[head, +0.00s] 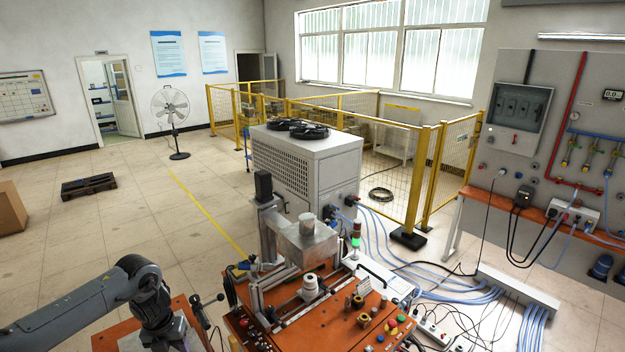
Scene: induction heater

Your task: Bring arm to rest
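My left arm comes in from the lower left, and its grey links and dark joint hang over the orange bench at the bottom of the head view. The arm bends downward and leaves the frame at the bottom edge, so its gripper is not visible. My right arm and its gripper do not show. The induction heater (309,243), with a metal box on a frame, stands on an orange bench (283,341) just right of the arm. A white insulator-like part (310,286) stands below the metal box.
Black handles (205,311) stick up between my arm and the heater. A large grey chiller (306,165) stands behind, with blue hoses (440,262) running right. A wall panel (560,120) is at right. Open tiled floor lies at left, with a pallet (89,185) and a cardboard box (10,208).

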